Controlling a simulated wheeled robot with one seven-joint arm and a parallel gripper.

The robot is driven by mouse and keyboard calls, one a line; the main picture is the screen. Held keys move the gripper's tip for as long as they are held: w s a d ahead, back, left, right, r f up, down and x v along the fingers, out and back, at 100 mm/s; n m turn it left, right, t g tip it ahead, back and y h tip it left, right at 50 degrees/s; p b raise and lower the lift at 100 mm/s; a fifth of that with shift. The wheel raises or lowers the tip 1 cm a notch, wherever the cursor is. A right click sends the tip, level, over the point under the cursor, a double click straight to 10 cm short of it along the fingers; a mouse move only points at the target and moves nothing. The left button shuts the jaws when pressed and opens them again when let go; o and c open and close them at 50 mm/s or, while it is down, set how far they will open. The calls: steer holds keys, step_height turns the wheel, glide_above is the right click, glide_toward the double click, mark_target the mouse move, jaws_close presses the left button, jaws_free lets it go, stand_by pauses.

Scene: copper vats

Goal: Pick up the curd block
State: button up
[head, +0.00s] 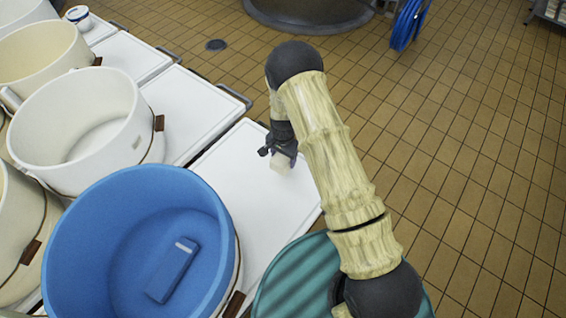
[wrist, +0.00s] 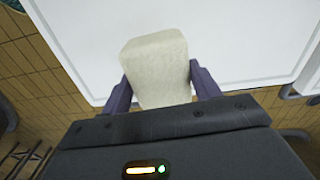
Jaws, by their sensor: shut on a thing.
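The curd block (wrist: 157,68) is a pale cream block with rounded edges, seen large in the wrist view. My gripper (wrist: 158,82) is shut on it, with one dark finger on each side. In the head view, the curd block (head: 280,163) shows small below my gripper (head: 279,152). Both are over the white board (head: 262,200). I cannot tell whether the block touches the board or is raised above it. My arm hides part of the view to the right.
A blue tub (head: 62,235) holding a blue object (head: 173,270) stands at the lower left. White tubs (head: 82,110) stand behind it. A teal round thing (head: 290,285) is at the bottom centre. A blue hose (head: 408,25) hangs at the back. The tiled floor (head: 470,160) on the right is clear.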

mark_target(284, 157)
step_height(284, 157, up, 5)
steer(key=shift+r, duration=0.1)
steer(key=shift+d, duration=0.1)
stand_by(0.6)
